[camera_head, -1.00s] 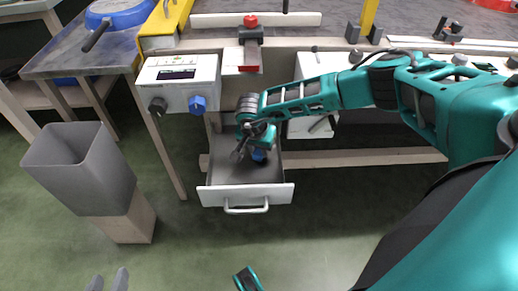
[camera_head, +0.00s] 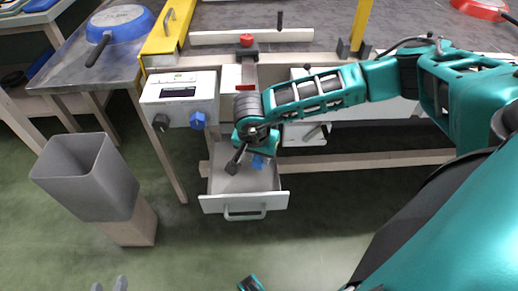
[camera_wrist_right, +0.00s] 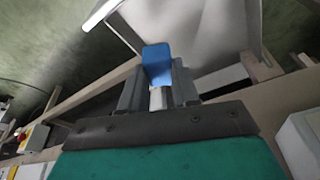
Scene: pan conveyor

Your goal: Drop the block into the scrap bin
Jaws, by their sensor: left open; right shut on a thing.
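A blue block (camera_head: 259,162) is held in my right gripper (camera_head: 247,166), over the open white drawer (camera_head: 226,205). In the right wrist view the blue block (camera_wrist_right: 157,62) stands between the two grey fingers of the right gripper (camera_wrist_right: 158,82), which are shut on it. In the head view the wrist and fingers partly hide the block. The scrap bin appears to be the grey square open-topped bin (camera_head: 104,186) at the left, well apart from the gripper. My left gripper (camera_head: 109,286) is open and empty, with only its fingertips showing at the bottom edge.
A white control box (camera_head: 179,98) with black and blue knobs stands above and left of the drawer. The grey bin sits on a wooden post (camera_head: 134,225). A metal side table (camera_head: 72,72) with a blue pan (camera_head: 123,22) is behind. The green floor in front is clear.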

